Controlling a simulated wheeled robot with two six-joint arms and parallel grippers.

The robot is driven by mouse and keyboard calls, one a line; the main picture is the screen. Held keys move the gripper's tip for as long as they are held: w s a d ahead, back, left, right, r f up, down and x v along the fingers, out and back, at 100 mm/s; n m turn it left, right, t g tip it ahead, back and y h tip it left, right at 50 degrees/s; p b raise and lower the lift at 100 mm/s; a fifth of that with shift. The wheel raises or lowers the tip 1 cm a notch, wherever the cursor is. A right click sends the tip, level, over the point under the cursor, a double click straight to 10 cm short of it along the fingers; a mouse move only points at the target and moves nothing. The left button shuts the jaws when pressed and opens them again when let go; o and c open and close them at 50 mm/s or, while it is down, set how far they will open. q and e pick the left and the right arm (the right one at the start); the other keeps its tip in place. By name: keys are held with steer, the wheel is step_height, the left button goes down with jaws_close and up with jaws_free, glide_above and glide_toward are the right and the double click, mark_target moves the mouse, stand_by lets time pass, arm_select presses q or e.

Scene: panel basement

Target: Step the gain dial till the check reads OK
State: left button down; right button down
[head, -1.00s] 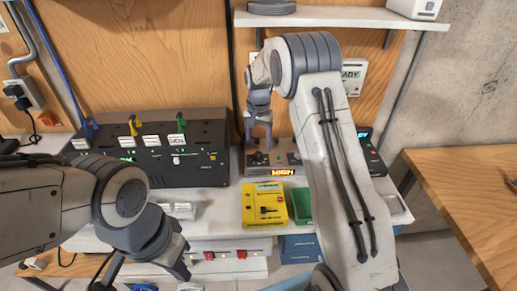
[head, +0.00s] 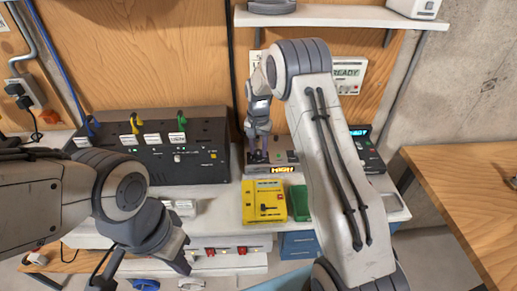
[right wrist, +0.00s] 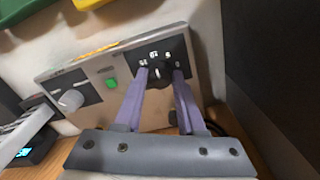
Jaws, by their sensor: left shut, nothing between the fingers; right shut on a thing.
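The grey gain unit (head: 287,157) stands on the bench, with an orange display (head: 283,169) that appears to read HIGH. In the right wrist view, its panel (right wrist: 105,82) has a dark dial (right wrist: 157,76) with small white marks around it, a green button (right wrist: 111,84) and a light knob (right wrist: 71,101). My right gripper (head: 257,158) comes down on the unit's left part; in the wrist view its fingers (right wrist: 161,78) are shut on the dark dial, partly hiding it. My left gripper (head: 180,263) is shut and empty at the bench's front, low in view.
A black panel (head: 215,160) with colored plugs stands left of the unit. A yellow box (head: 263,203) and a green bin (head: 299,203) lie in front. A READY sign (head: 347,72) hangs behind. My right arm covers part of the bench's right side.

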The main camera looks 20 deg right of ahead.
steer(key=m, duration=0.3)
steer(key=shift+m+b, duration=0.3)
steer(key=shift+m, duration=2)
steer(key=c, duration=0.5)
jaws_free()
steer(key=shift+r, duration=0.1)
